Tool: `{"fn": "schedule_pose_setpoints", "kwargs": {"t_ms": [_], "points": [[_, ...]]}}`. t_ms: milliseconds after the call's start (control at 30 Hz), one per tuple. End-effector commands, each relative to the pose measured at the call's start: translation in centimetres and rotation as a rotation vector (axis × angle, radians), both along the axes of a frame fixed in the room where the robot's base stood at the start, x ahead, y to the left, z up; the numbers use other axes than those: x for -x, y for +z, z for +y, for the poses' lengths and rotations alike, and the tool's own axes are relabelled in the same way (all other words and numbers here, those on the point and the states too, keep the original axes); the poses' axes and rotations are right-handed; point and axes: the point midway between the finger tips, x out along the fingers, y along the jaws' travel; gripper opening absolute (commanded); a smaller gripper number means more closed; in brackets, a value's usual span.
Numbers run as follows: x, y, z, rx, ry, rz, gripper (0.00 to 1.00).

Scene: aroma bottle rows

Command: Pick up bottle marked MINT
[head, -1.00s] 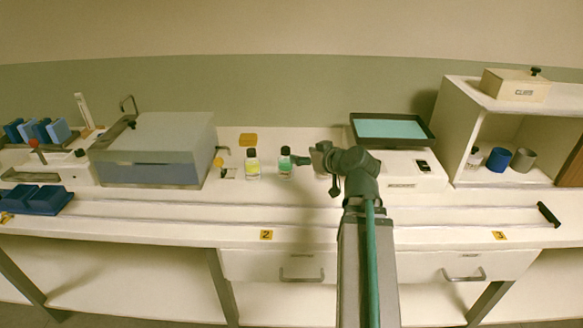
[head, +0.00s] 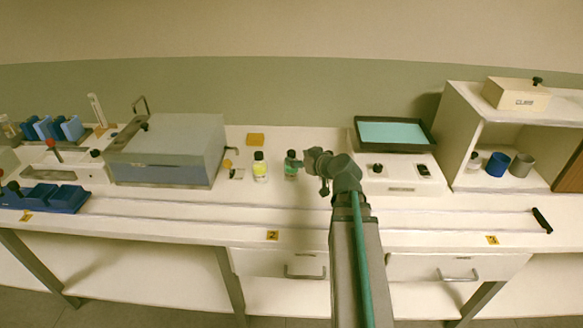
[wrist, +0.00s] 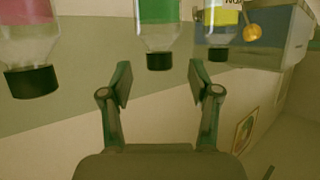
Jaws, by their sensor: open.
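A bottle with a green label (head: 290,168) and dark cap stands on the bench; in the wrist view its green label (wrist: 158,12) appears upside down, between and just beyond the fingertips. No MINT lettering is readable on it. My gripper (head: 299,162) is beside this bottle, to its right in the head view. In the wrist view my gripper (wrist: 158,78) has its two fingers spread, with nothing between the pads. A yellow-label bottle (head: 260,170) stands just left of the green one. A pink-label bottle (wrist: 30,45) shows only in the wrist view.
A grey box-like device (head: 170,145) stands left of the bottles. A low white device (head: 400,180) and a dark tray with teal surface (head: 393,133) lie right of my arm. A small yellow-orange ball-like object (head: 228,163) is close to the yellow-label bottle. An orange square (head: 255,139) lies behind.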

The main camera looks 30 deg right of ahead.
Motion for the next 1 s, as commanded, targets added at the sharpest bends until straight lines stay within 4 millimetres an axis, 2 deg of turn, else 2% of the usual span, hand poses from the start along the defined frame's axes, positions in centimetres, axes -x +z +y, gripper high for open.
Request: {"fn": "schedule_pose_setpoints", "kwargs": {"t_ms": [333,633,1000], "points": [[-4.1,-1.5,0.4,-0.002,0.001,0.001,0.62],[-4.4,-1.8,0.6,0.000,0.000,0.000,0.60],[-4.4,-1.8,0.6,0.000,0.000,0.001,0.00]]}}
